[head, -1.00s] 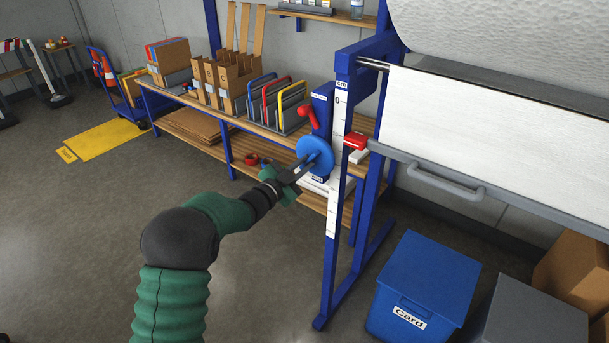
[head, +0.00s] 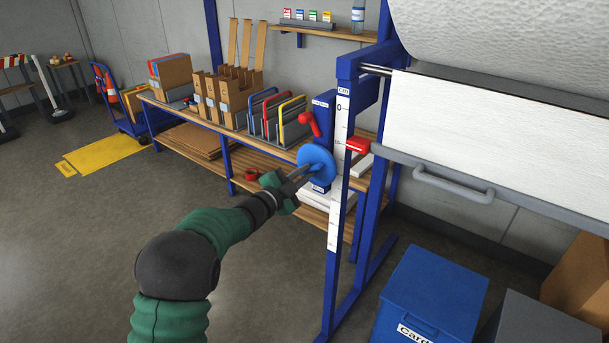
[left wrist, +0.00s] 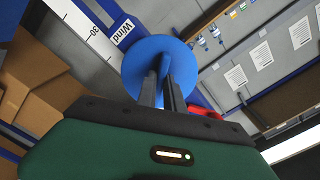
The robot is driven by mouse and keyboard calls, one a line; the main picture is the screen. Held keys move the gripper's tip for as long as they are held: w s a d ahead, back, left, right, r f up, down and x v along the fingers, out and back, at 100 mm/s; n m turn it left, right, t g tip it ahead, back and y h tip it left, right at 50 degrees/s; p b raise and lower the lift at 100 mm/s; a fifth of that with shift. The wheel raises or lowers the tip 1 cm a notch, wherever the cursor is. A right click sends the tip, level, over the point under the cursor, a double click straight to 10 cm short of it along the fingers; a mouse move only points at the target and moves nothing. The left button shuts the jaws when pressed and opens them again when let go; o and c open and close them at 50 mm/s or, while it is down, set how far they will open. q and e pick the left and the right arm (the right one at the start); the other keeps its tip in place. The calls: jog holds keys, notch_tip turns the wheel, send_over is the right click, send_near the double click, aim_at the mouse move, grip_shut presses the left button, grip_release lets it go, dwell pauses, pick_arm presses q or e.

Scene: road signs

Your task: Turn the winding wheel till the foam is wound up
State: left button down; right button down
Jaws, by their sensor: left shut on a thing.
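The winding wheel is a blue disc (head: 316,163) on the blue upright of the foam stand, and it fills the middle of the left wrist view (left wrist: 158,62). My left gripper (head: 302,172) is shut on the wheel's central grip, its fingers pointing at the disc's face. In the left wrist view the fingers (left wrist: 161,80) hide part of that grip. The white foam sheet (head: 490,128) hangs below the large pale roll (head: 510,40), with a grey bar and handle (head: 455,186) along its lower edge. My right gripper is not in view.
A red lever (head: 309,123) sits just above the wheel, and a red pointer (head: 358,145) is beside the cm scale (head: 340,130). A workbench (head: 228,130) with cartons and files stands behind. A blue card bin (head: 432,290) stands right of the stand's foot.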

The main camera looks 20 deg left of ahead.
pick_arm(q)
jog(key=shift+d+f, duration=0.1)
jog(key=c, duration=1.7)
grip_release()
jog(key=shift+s, duration=0.1)
jog(key=shift+o, duration=1.2)
jog(key=shift+s+r, duration=0.15)
jog(key=shift+r, duration=0.05)
jog(key=shift+f, duration=0.1)
